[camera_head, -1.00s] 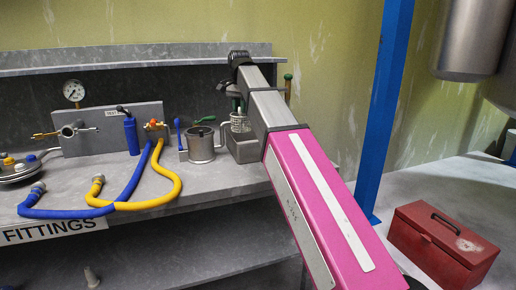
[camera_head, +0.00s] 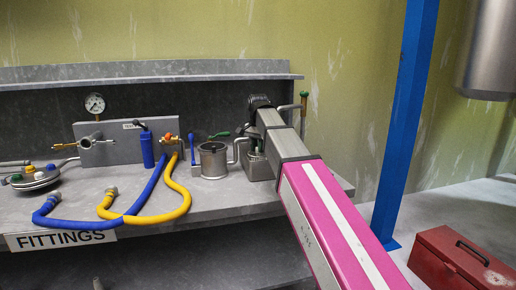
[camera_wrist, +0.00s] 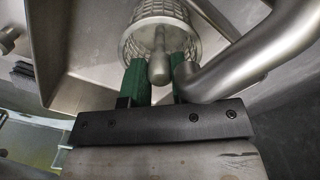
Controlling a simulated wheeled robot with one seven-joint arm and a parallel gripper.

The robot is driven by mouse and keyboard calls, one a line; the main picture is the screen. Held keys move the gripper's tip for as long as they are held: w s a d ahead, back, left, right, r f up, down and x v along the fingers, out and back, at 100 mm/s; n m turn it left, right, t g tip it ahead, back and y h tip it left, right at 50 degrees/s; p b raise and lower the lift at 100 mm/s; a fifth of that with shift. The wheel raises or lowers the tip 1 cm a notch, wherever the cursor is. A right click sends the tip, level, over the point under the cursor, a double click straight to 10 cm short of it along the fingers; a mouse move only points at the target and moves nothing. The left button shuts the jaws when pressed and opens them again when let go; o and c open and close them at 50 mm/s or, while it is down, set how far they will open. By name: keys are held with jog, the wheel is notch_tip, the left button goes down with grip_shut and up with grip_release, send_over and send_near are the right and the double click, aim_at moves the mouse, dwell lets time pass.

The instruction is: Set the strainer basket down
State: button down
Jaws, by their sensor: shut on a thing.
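The strainer basket (camera_wrist: 160,22) is a metal mesh cup, seen from above in the wrist view. My gripper (camera_wrist: 159,70) has its two green fingers on either side of the basket's rounded metal stem and is shut on it. The basket is above or inside a grey square-edged metal container (camera_wrist: 85,50); whether it touches the bottom cannot be told. In the head view my gripper (camera_head: 261,142) is at the grey box (camera_head: 259,170) on the bench. The basket is mostly hidden there by my arm.
A thick bent metal pipe (camera_wrist: 262,48) passes close to the right finger in the wrist view. Blue (camera_head: 125,210) and yellow (camera_head: 175,212) hoses lie further left. A blue post (camera_head: 407,120) stands right.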

jog(key=shift+f, duration=0.2)
jog(key=c, duration=0.9)
grip_release()
jog(key=shift+c, duration=0.2)
notch_tip(320, 180, up, 12)
jog(key=shift+r, duration=0.15)
